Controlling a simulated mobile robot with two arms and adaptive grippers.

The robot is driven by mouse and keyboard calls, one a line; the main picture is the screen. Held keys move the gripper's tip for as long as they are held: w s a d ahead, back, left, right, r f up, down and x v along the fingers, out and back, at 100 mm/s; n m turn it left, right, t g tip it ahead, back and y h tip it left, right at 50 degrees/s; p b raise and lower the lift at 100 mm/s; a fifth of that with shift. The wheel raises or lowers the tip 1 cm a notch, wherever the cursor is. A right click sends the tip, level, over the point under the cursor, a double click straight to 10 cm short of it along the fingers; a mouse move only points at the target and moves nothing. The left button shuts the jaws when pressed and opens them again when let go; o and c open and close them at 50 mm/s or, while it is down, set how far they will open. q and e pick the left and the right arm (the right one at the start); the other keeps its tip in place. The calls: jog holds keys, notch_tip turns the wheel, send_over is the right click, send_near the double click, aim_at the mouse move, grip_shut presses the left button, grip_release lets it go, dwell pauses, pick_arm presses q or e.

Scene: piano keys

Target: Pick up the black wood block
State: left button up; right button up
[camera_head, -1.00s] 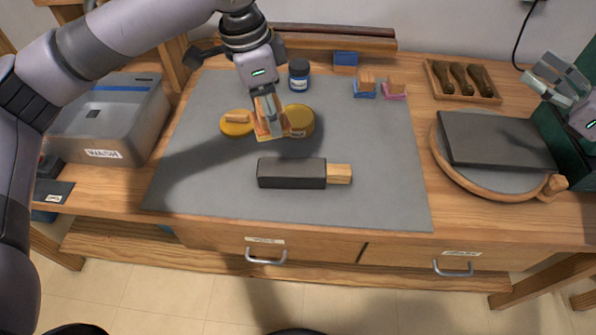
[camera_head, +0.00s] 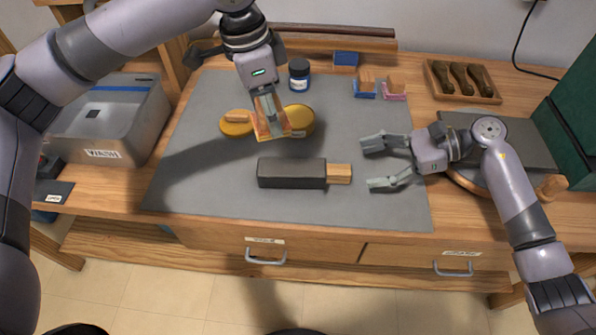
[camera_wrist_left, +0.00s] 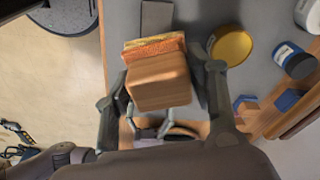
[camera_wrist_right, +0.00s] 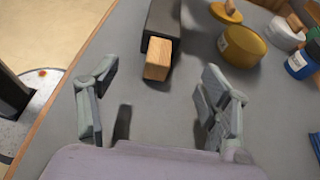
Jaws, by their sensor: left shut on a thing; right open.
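The black wood block (camera_head: 291,173) lies flat on the grey mat (camera_head: 230,203) in the head view. A bare wood end (camera_head: 339,174) sticks out on its right. My right gripper (camera_head: 377,168) is open, its fingers facing left, just right of the wood end and apart from it. In the right wrist view the wood end (camera_wrist_right: 158,59) lies ahead between the open fingers (camera_wrist_right: 155,105), with the black block (camera_wrist_right: 163,17) beyond it. My left gripper (camera_head: 270,118) is shut on a wood-backed orange brush (camera_head: 273,133), above the mat behind the black block. The brush also shows in the left wrist view (camera_wrist_left: 158,80).
Yellow tins (camera_head: 299,120) and a blue jar (camera_head: 299,74) stand behind the block. A grey WASH bin (camera_head: 112,120) is at left, a tool tray (camera_head: 462,82) at back right. The mat in front of the block is clear.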

aim_at(339, 169)
jog(key=x, duration=0.8)
jog(key=shift+a, duration=0.1)
jog(key=shift+c, duration=0.7)
jog(key=c, duration=1.2)
jog(key=shift+c, duration=0.2)
jog(key=shift+r, duration=0.1)
notch_tip(339, 169, up, 10)
jog(key=shift+f, duration=0.1)
jog(key=shift+f, duration=4.75)
jog(key=shift+f, duration=0.25)
